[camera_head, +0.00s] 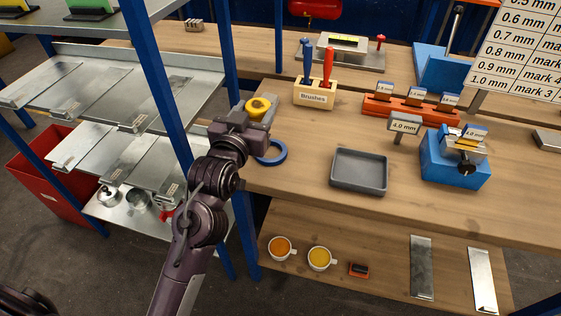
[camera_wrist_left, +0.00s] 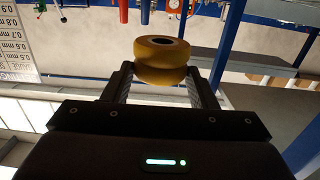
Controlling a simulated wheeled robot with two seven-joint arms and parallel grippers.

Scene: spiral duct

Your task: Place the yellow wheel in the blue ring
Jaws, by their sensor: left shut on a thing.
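The yellow wheel (camera_head: 258,107) is a grooved roller with a hole through its middle. My left gripper (camera_head: 251,114) is shut on it, and the wheel shows between the two fingers in the left wrist view (camera_wrist_left: 160,72). The blue ring (camera_head: 278,158) lies flat near the left edge of the wooden workbench, nearer to me than the wheel. My left gripper and wrist cover part of the ring's left side. The wheel appears apart from the ring, but its exact height over the bench is hard to tell. My right gripper is not in view.
A grey tray (camera_head: 359,188) stands right of the ring, with a 4.0 mm sign (camera_head: 404,124) behind it. A blue clamp block (camera_head: 455,174) stands right. A metal shelf rack (camera_head: 166,70) borders my left arm.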

